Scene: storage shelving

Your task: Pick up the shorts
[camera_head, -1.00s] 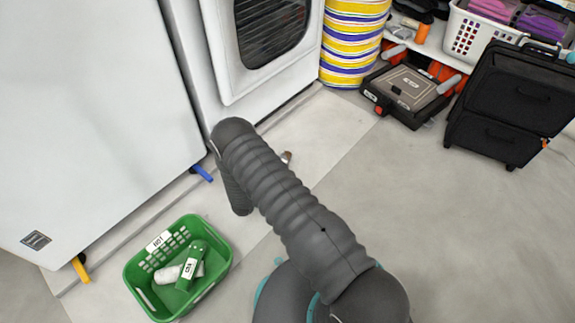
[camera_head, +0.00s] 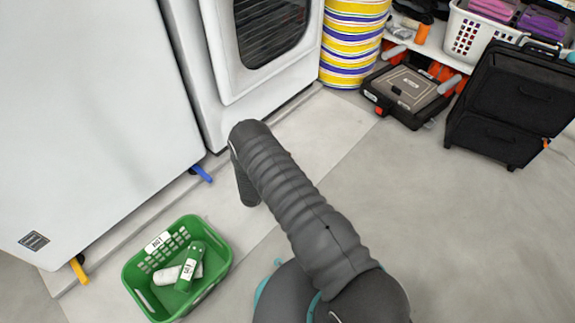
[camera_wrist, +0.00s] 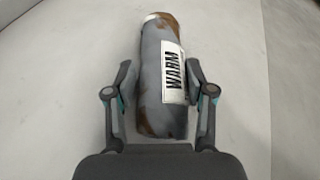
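A rolled grey and brown cloth bundle (camera_wrist: 161,75) with a white label reading WARM lies on the pale floor in the wrist view. It may be the shorts; its rolled form does not show the garment's shape. My gripper (camera_wrist: 163,68) is open, with one finger on each side of the bundle's middle. The fingers are close to its sides, and I cannot make out firm contact. In the head view my arm hides the gripper fingers and the bundle.
A green basket (camera_head: 211,287) holding a green roll and a whitish roll stands at lower left. White appliances (camera_head: 95,120) line the left and back. A striped cylinder (camera_head: 352,45), black case (camera_head: 405,95) and black suitcase (camera_head: 512,100) stand at right. Floor at right is clear.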

